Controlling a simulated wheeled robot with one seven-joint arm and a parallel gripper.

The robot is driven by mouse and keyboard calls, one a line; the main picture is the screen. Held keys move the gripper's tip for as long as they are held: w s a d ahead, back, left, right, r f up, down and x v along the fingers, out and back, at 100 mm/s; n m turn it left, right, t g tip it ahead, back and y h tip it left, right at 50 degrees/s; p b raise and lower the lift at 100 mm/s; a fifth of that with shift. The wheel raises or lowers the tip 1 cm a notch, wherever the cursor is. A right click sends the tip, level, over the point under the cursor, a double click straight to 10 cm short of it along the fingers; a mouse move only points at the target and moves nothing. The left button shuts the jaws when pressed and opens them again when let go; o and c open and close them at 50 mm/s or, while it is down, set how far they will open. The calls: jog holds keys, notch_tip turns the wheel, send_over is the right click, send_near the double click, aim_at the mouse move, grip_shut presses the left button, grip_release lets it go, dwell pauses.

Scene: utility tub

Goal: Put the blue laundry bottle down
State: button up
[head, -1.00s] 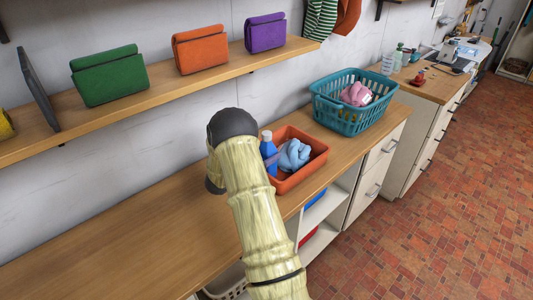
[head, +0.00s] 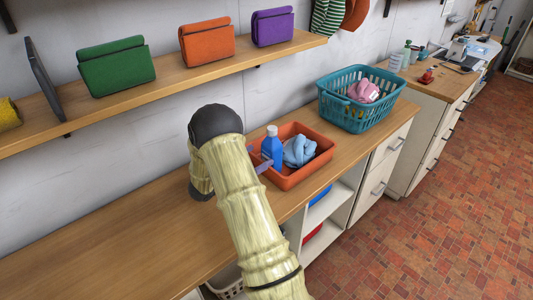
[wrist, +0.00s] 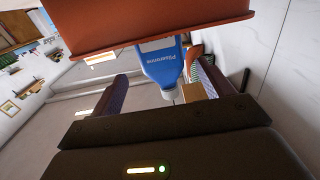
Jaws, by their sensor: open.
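The blue laundry bottle (head: 272,149) stands upright at the left end of the orange tub (head: 305,174), beside a light blue cloth (head: 299,151). My gripper (head: 261,163) is at the tub's left side, close to the bottle, and mostly hidden behind my arm. In the wrist view my gripper (wrist: 162,70) is open with nothing held between its fingers. The bottle (wrist: 163,64) shows beyond and between the fingertips, its lower part hidden by the tub wall (wrist: 150,25). A gap to the fingers is visible.
A teal basket (head: 347,116) with a pink item stands right of the tub. A wall shelf (head: 180,87) with green, orange and purple pouches runs above the counter. The counter (head: 110,228) left of my arm is clear.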

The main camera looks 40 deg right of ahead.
jog(key=a, duration=0.4)
jog(key=shift+s+a, duration=0.2)
jog(key=shift+a, duration=0.1)
